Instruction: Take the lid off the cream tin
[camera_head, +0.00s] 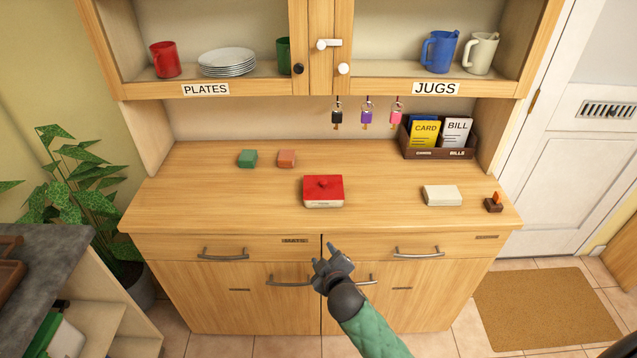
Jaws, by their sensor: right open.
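A box-shaped tin with a red lid and a red knob (323,186) stands on the wooden worktop near its front middle. A strip of its pale cream body shows below the lid, and the lid sits on it. A low, plain cream box (442,195) lies to its right; I cannot tell whether it has a lid. My right gripper (327,254) is open and empty, in front of the drawers and below the red-lidded tin, apart from it. My left gripper is not in view.
A small brown holder (493,203) stands at the right edge. A card and bill rack (438,154) is at the back right, beside hanging keys (367,114). The worktop's left front is clear.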

